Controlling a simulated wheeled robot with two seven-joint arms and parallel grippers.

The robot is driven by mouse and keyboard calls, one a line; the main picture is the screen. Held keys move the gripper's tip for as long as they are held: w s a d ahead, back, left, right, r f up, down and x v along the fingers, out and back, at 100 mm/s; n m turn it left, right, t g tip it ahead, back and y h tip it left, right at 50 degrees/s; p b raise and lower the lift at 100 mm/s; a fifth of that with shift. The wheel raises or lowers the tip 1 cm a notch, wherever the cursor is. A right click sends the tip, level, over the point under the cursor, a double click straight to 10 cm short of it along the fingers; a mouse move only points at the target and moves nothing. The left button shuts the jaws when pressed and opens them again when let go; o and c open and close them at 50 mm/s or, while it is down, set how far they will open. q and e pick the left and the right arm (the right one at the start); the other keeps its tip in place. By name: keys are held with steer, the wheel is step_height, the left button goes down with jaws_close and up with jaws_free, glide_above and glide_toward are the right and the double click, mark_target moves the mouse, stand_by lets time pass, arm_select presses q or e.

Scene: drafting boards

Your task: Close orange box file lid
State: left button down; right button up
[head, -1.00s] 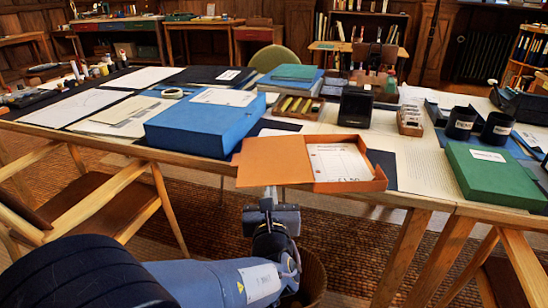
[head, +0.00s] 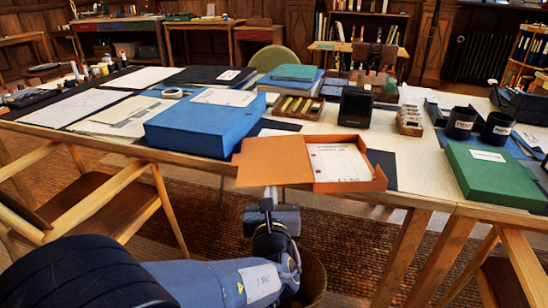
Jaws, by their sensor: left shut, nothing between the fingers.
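The orange box file (head: 378,179) lies open near the front edge of the table, with white printed sheets (head: 338,162) inside. Its orange lid (head: 268,162) is folded out flat to the left and reaches slightly over the table's front edge. My left gripper (head: 268,194) is shut and empty, just below and in front of the lid's front edge. A small gap or light contact between its tip and the lid cannot be told apart. My right gripper is not in view.
A blue box file (head: 200,130) stands close left of the lid. A green box file (head: 495,175) and two black cups (head: 461,122) are to the right. A wooden tray (head: 297,107) and a dark box (head: 356,107) stand behind. A wooden chair (head: 100,200) is at the front left.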

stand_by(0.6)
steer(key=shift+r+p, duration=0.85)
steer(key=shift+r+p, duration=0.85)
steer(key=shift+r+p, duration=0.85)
